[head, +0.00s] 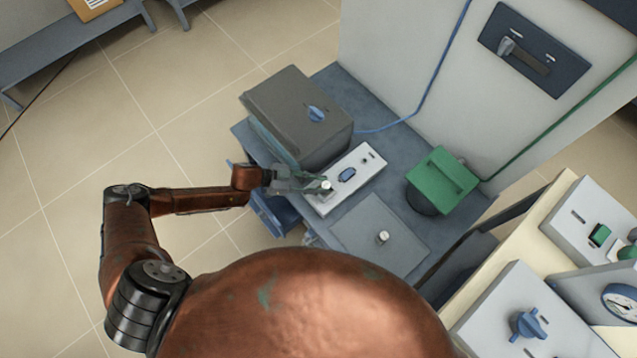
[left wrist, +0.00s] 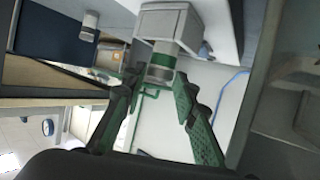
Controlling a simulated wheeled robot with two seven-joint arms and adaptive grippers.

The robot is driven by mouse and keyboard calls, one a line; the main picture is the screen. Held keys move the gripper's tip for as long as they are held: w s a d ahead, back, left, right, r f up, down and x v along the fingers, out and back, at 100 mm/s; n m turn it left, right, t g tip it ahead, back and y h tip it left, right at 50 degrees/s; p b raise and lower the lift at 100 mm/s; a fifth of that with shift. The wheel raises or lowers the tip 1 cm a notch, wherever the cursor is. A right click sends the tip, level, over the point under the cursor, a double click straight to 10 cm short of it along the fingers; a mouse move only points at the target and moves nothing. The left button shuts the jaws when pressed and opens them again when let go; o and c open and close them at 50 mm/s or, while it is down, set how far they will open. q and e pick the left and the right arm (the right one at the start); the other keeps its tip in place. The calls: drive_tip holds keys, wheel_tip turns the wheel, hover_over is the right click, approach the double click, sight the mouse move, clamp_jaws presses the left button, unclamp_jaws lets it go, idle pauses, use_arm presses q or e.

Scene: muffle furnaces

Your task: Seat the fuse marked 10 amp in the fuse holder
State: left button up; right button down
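A light grey panel (head: 345,180) with a blue switch lies on the blue-grey bench. A small pale cylinder (head: 326,185), likely a fuse or its holder, stands at its near left end. In the left wrist view a cylinder with green bands (left wrist: 160,68) stands against a pale box. My left gripper (head: 312,184) is beside the panel's cylinder. Its fingers (left wrist: 160,85) are apart, one on each side of the banded cylinder, with gaps showing. A second pale cylinder (head: 382,237) stands on a grey plate (head: 365,225). No 10 amp marking is readable. My right gripper is out of view.
A green block (head: 441,178) is at the bench's right, and a blue cable (head: 425,95) runs up the cabinet. A cream bench with grey instruments (head: 515,315) is at lower right.

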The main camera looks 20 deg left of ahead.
use_arm(q)
drive_tip(key=o, duration=0.4)
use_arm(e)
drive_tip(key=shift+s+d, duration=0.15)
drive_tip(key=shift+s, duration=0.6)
use_arm(q)
drive_tip(key=shift+r, duration=0.3)
wheel_tip(320, 180, up, 9)
drive_tip(key=shift+r, duration=0.2)
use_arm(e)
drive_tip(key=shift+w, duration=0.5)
